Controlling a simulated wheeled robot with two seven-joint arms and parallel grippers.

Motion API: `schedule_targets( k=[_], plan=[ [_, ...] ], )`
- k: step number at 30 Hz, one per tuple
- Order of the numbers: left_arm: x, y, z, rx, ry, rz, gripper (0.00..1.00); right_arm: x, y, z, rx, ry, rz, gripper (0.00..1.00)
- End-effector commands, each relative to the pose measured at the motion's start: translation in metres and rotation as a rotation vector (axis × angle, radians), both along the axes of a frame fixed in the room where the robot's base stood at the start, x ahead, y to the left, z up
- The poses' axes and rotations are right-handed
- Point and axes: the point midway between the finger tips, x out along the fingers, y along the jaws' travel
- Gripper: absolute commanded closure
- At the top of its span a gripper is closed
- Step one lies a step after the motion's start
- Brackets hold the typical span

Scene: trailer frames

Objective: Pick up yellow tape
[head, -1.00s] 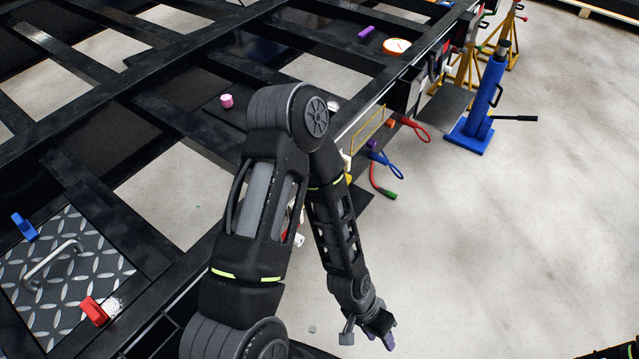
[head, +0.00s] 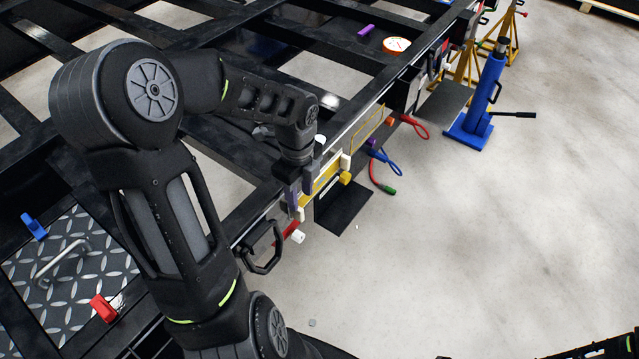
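No roll that is plainly yellow tape stands out. An orange-rimmed white disc (head: 396,45) lies flat on the black trailer frame at the top. A small yellow piece (head: 346,178) and a yellow strip (head: 322,181) sit at the frame's outer side rail; I cannot tell whether either is the tape. My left gripper (head: 299,197) points down at this side rail, just left of the yellow strip. Its fingers are small and dark against the rail, so their gap is unclear. I see nothing clearly held. My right gripper is not in view.
Red (head: 415,127) and blue (head: 386,160) looped cables hang off the rail. A blue jack (head: 483,100) stands on the floor at right. A purple block (head: 366,30) lies on the frame. A red clamp (head: 103,308) sits at lower left.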

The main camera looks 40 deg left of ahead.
Motion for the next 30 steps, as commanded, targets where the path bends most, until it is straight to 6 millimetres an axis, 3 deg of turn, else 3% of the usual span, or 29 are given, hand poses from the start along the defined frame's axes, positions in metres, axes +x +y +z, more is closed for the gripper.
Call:
schedule_targets(
  k=[7,20,30],
  plan=[
    [0.000,-0.001,-0.024,-0.003,0.002,0.001,0.62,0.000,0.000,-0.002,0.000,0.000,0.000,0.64],
    [-0.001,-0.001,-0.032,-0.003,0.002,0.002,0.62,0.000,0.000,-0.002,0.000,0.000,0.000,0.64],
    [-0.004,-0.001,-0.077,-0.004,0.002,0.001,0.62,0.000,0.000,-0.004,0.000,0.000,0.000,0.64]
  ],
)
